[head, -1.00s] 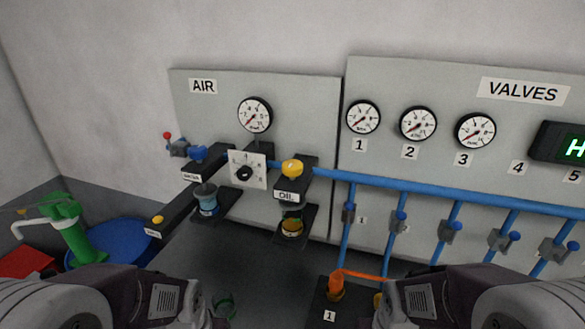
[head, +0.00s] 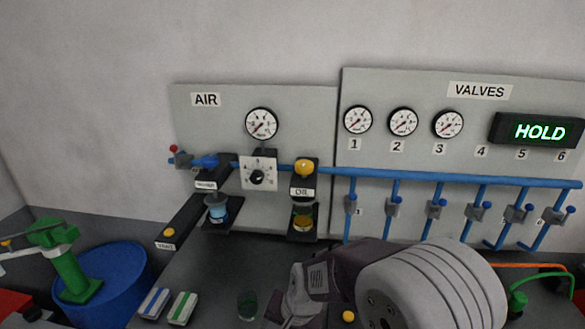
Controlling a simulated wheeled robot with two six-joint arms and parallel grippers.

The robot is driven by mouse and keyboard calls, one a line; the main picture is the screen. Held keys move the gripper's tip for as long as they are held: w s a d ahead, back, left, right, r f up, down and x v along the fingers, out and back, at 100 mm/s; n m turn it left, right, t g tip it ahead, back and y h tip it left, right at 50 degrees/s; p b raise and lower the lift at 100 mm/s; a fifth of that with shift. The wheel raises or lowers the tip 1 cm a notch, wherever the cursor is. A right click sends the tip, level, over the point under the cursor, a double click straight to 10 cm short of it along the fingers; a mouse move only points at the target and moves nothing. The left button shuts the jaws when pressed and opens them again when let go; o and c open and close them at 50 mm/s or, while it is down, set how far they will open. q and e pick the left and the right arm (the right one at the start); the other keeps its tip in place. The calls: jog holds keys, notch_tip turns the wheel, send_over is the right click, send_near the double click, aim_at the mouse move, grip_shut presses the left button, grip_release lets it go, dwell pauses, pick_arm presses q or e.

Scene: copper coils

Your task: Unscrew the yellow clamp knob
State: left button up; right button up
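Several yellow knobs show in the head view, and none is labelled as a clamp. A small round yellow knob (head: 348,316) sits at the bottom edge beside my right arm; what it is mounted on is mostly hidden. A larger yellow knob (head: 304,168) tops the OIL unit on the AIR panel. A small yellow button (head: 169,232) sits on the dark arm at the panel's left. My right arm comes in from the bottom right and covers the middle of the bench. Its gripper end (head: 285,318) is partly cut off, with fingers unclear. My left gripper is out of view.
A blue drum (head: 105,280) with a green pump (head: 68,262) stands at left. Two striped blocks (head: 168,305) and a dark green cup (head: 248,304) are at the front. Blue pipes (head: 440,180) run along the VALVES panel. A HOLD display (head: 540,131) glows green.

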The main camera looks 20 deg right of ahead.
aim_at(305, 170)
jog(key=w+d+r+m+t+y+b, duration=0.1)
jog(key=w+r+m+t+b, duration=0.3)
jog(key=w+r+m, duration=0.45)
jog(key=w+d+r+m+t+b, duration=0.1)
jog(key=w+r+m+t+b, duration=0.3)
jog(key=w+m, duration=0.6)
jog(key=w+d+r+m+t+h+b, duration=0.1)
jog(key=d+r+m+t+b, duration=0.1)
jog(key=d+r+m, duration=0.1)
jog(key=w+d+r+m+t+h+b, duration=0.1)
jog(key=w+d+r+m+t+b, duration=0.1)
jog(key=d+r+m+b, duration=0.1)
jog(key=w+d+r+m+t+h+b, duration=0.1)
jog(key=d+r+m+b, duration=0.1)
jog(key=d+r+m, duration=0.1)
jog(key=shift+w+d+r+t, duration=0.25)
jog(key=shift+d+r+t, duration=0.15)
jog(key=shift+d+r, duration=0.35)
jog(key=d+b, duration=0.1)
jog(key=s+d+r+m+h+b, duration=0.1)
jog(key=d, duration=0.1)
jog(key=d+r+m+t+h+b, duration=0.1)
jog(key=shift+s+d, duration=0.2)
jog(key=shift+d, duration=0.2)
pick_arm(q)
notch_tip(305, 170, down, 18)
pick_arm(e)
jog(key=shift+s+d+r, duration=0.15)
jog(key=shift+d+r, duration=0.05)
jog(key=shift+d, duration=0.05)
